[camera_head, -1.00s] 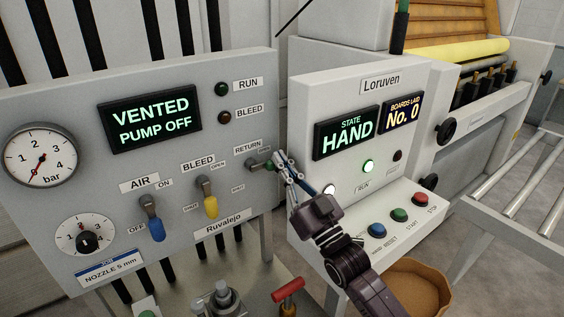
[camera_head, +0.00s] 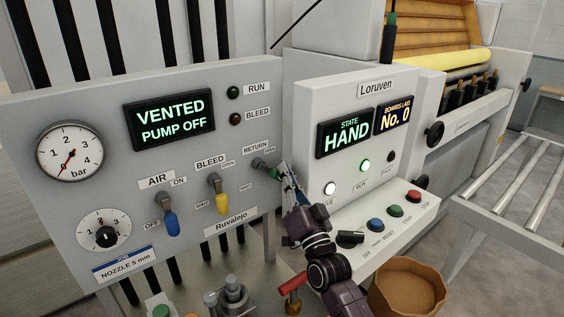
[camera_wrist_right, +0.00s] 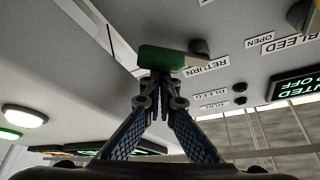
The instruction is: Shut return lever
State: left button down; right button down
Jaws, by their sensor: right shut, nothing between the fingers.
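The return lever (camera_head: 272,172) has a green handle on a grey pivot at the right edge of the left panel, under the RETURN label. It points right and slightly down, close to the OPEN label. In the right wrist view the green handle (camera_wrist_right: 160,58) lies across and just beyond my fingertips. My right gripper (camera_head: 284,174) is shut, with its tips at the handle and nothing between them; it also shows in the wrist view (camera_wrist_right: 160,88). The tips seem to touch the handle, but contact is not certain. My left gripper is not in view.
The yellow bleed lever (camera_head: 221,203) and blue air lever (camera_head: 171,221) hang down left of the return lever. The display (camera_head: 170,120) reads VENTED, PUMP OFF. The Loruven console (camera_head: 355,150) stands close on the right, with buttons on its sloped shelf. A brown bin (camera_head: 407,290) sits below.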

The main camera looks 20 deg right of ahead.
jog(key=shift+s+a+f+m+h, duration=0.3)
jog(key=shift+a+f+m, duration=0.1)
jog(key=shift+f+m, duration=0.2)
jog(key=shift+s+a+f+m+h, duration=0.15)
jog(key=shift+a+f+m+h, duration=0.15)
jog(key=shift+a+f+m, duration=0.25)
jog(key=shift+f, duration=0.35)
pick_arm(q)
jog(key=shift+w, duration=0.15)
pick_arm(e)
jog(key=shift+s+a+f, duration=0.2)
jog(key=shift+s+a, duration=0.05)
jog(key=shift+a, duration=0.15)
jog(key=shift+a+f, duration=0.1)
jog(key=shift+a, duration=0.05)
jog(key=shift+s+f, duration=0.1)
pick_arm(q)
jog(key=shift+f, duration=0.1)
pick_arm(e)
send_near(278, 180)
jog(key=v, duration=0.2)
jog(key=a+v, duration=0.1)
jog(key=v, duration=0.1)
jog(key=shift+s, duration=0.35)
